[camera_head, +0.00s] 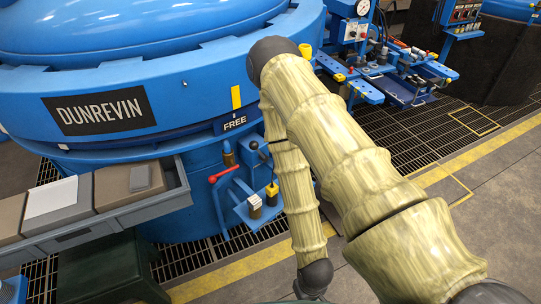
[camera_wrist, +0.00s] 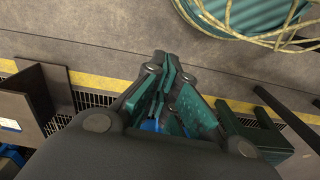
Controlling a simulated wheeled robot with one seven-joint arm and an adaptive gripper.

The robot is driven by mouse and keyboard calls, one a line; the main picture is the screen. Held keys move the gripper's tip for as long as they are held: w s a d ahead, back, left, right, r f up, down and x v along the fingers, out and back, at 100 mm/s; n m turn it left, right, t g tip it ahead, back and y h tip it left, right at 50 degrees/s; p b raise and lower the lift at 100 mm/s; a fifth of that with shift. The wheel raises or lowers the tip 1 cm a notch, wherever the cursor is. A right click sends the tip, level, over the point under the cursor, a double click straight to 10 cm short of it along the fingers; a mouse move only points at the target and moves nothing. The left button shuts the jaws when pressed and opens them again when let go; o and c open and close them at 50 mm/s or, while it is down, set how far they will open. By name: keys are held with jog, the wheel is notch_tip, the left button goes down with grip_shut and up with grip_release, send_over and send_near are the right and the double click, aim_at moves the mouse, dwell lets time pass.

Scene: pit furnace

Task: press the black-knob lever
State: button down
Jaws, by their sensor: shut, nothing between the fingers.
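The black-knob lever (camera_head: 254,145) is on the blue furnace's lower side, below the FREE label. Its round black knob points left, and a thin rod runs right towards my forearm, which hides what lies behind it. My gripper shows in the wrist view (camera_wrist: 166,75) with its teal-padded fingers shut and nothing between them. It is over the floor near the yellow line, apart from the lever. The lever is not recognizable in the wrist view.
A red-handled lever (camera_head: 226,172) is left of and below the black knob. A yellow-capped post (camera_head: 271,190) and a white stack (camera_head: 254,200) stand below it. A grey tray (camera_head: 105,222) with boxes juts out at left. A coiled hose (camera_wrist: 250,15) lies on the floor.

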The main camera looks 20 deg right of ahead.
jog(key=w+d+n+t+y+b, duration=0.2)
jog(key=w+n+t+b, duration=0.3)
jog(key=w, duration=0.8)
jog(key=w+d+n+t+y+b, duration=0.1)
jog(key=w+d+n+t+b, duration=0.2)
jog(key=w+n, duration=0.7)
jog(key=w+d+r+n+t+y+b, duration=0.1)
jog(key=w+r+n+t+y+b, duration=0.2)
jog(key=w+r+n+y+b, duration=0.6)
jog(key=w+r+n, duration=0.6)
jog(key=r+n, duration=0.1)
jog(key=r, duration=0.1)
jog(key=shift+w+r, duration=0.2)
jog(key=shift+w, duration=0.1)
jog(key=shift+b, duration=0.3)
